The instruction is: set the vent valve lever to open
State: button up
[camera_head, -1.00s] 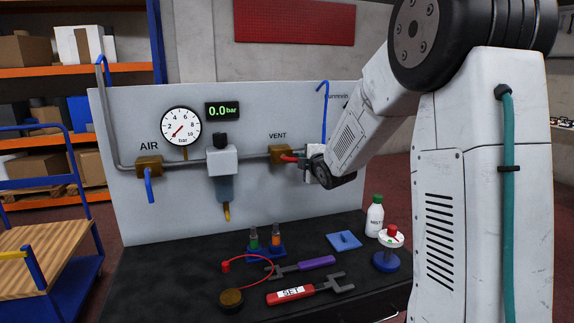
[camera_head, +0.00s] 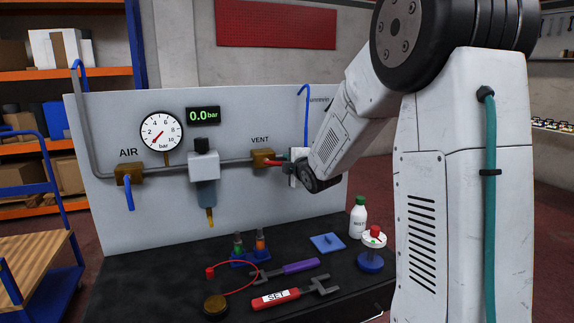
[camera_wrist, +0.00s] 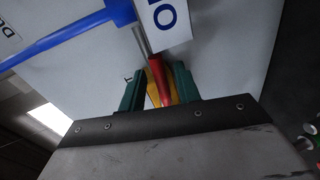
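The brass vent valve (camera_head: 263,158) sits on the panel under the word VENT. Its red lever (camera_head: 273,162) points right, along the pipe, toward my gripper (camera_head: 289,167). In the wrist view the red lever (camera_wrist: 158,78) runs between the two green fingers of my gripper (camera_wrist: 159,85), with the yellowish valve body (camera_wrist: 155,95) behind it. The fingers stand apart, one on each side of the lever, with gaps visible. Contact with the lever cannot be made out. My wrist hides part of the fitting to the right.
A white lettered tag (camera_wrist: 165,20) and a blue tube (camera_wrist: 75,38) are close to the fingers. The air valve (camera_head: 129,174) has its blue lever down. The digital display (camera_head: 203,115) reads 0.0 bar. Tools and a bottle (camera_head: 358,217) occupy the bench below.

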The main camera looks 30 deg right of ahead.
jog(key=v, duration=0.6)
jog(key=shift+s+a, duration=0.1)
dwell(0.3)
jog(key=s+a+f+m+g, duration=0.1)
jog(key=s+f+m+g, duration=0.75)
jog(key=s, duration=0.25)
jog(key=s+a+r+m+g+y, duration=0.1)
jog(key=s+a+m+g, duration=0.1)
jog(key=s+a, duration=0.4)
jog(key=s+a+r+m+g+y, duration=0.1)
jog(key=s+a, duration=0.5)
jog(key=s, duration=0.6)
jog(key=s+a+r+m+g, duration=0.2)
jog(key=s+a+m+g, duration=0.1)
jog(key=s+a, duration=0.3)
jog(key=s, duration=0.2)
jog(key=shift+s+r+y, duration=0.25)
jog(key=shift+s+y, duration=0.15)
